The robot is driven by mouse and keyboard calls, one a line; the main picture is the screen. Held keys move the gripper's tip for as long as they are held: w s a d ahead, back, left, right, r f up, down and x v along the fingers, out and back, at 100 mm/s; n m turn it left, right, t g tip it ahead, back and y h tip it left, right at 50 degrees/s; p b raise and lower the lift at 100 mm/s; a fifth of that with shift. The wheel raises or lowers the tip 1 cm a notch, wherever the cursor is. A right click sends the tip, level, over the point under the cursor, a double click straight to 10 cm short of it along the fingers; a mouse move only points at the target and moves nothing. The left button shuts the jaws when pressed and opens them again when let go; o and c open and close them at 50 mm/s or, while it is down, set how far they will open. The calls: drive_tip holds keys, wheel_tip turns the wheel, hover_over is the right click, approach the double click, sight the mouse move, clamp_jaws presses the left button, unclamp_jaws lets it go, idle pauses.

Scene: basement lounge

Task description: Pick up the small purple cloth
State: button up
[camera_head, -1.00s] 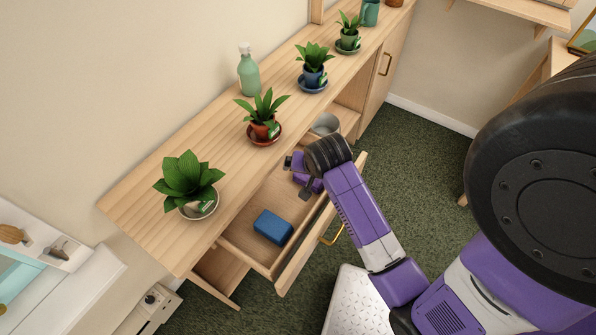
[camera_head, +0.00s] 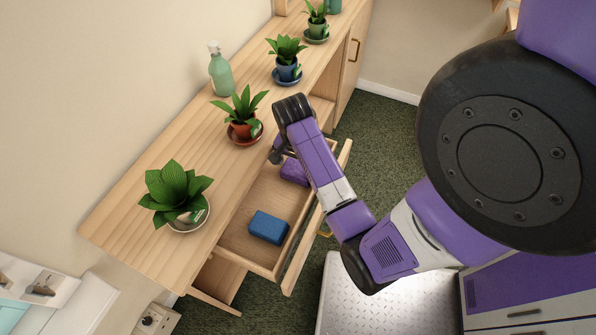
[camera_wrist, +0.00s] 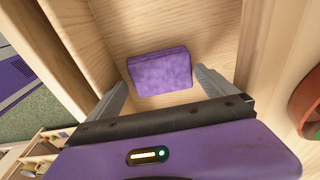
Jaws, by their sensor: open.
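The small purple cloth (camera_wrist: 160,72) is a folded block lying on the bottom of the open drawer (camera_wrist: 111,20). In the head view the cloth (camera_head: 294,172) shows partly behind my arm, at the far end of the drawer (camera_head: 236,242). My gripper (camera_wrist: 163,85) is open and empty in the wrist view, with one finger low on each side of the cloth's near edge. I cannot tell how high the fingertips are above the drawer bottom. In the head view my gripper is near the drawer's far end, mostly hidden by my wrist.
A blue folded cloth (camera_head: 268,227) lies in the same drawer, nearer its left end. The wooden countertop (camera_head: 190,135) overhangs the drawer and carries potted plants (camera_head: 175,190) and a green spray bottle (camera_head: 220,72). Green carpet (camera_head: 375,150) lies in front.

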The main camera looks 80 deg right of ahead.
drive_tip(key=shift+d+f, duration=0.15)
drive_tip(key=shift+f, duration=1.2)
drive_tip(key=c, duration=1)
drive_tip(key=shift+r, duration=0.1)
wheel_tip(320, 180, up, 12)
drive_tip(key=f+p, duration=0.1)
wheel_tip(320, 180, up, 7)
drive_tip(key=p, duration=0.7)
hover_over(298, 169)
drive_tip(key=shift+r+p, duration=0.8)
drive_tip(key=shift+r, duration=0.15)
